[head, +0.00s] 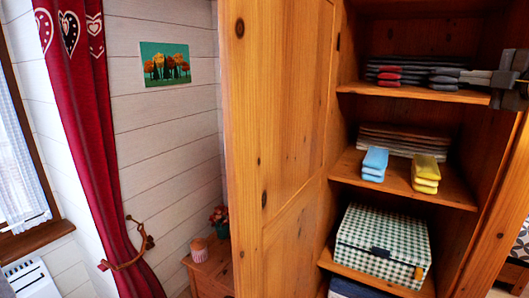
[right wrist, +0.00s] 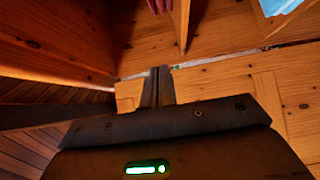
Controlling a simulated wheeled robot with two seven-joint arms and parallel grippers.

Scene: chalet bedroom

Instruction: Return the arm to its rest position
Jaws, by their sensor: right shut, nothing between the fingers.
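My right gripper (head: 488,76) is at the upper right of the head view, in front of the open wardrobe by its upper shelf. Its fingers point left, towards the folded dark cloths on that shelf. In the right wrist view the two fingers (right wrist: 158,86) are together with nothing between them, and wooden panels lie beyond. My left gripper does not show in either view.
The open wardrobe door (head: 285,150) stands left of the shelves. Dark and red folded cloths (head: 389,75) lie on the upper shelf. Blue cloths (head: 374,163) and yellow cloths (head: 426,172) lie on the middle shelf. A checked box (head: 382,243) sits below.

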